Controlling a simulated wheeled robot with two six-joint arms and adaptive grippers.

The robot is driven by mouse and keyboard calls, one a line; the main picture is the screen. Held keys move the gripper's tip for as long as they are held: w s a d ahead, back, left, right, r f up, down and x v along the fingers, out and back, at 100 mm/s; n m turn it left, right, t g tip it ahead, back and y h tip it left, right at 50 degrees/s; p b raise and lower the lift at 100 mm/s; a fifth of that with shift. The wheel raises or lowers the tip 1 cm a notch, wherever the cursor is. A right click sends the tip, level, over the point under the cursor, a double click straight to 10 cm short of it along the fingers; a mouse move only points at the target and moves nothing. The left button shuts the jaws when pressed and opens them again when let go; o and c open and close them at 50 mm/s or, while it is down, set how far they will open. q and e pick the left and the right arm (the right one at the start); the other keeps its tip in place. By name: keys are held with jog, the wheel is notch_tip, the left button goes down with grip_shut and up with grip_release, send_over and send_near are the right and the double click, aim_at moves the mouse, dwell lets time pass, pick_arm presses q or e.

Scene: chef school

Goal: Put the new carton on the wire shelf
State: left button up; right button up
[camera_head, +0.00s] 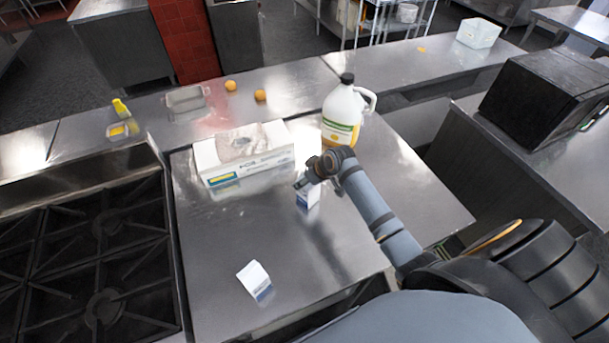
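A small white and blue carton (308,199) stands on the steel counter in front of the white box. My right gripper (301,184) is at its top. The view is too small to tell whether the fingers are closed on it or only beside it. A second white carton with a blue side (254,276) sits apart, near the front of the counter. I cannot tell from their looks which one is the new carton. A wire shelf (345,31) stands in the background at the top, with pale containers on it. My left gripper is not in view.
A white box (243,178) and a large jug (341,115) stand on the counter (210,255) behind the carton. A black stove (100,235) is at left, a black oven-like box (545,95) at right. Oranges, a yellow bottle and a clear tub (478,33) stand farther back.

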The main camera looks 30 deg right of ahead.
jog(key=o, duration=1.6)
jog(key=shift+f, duration=0.1)
jog(key=shift+c, duration=0.2)
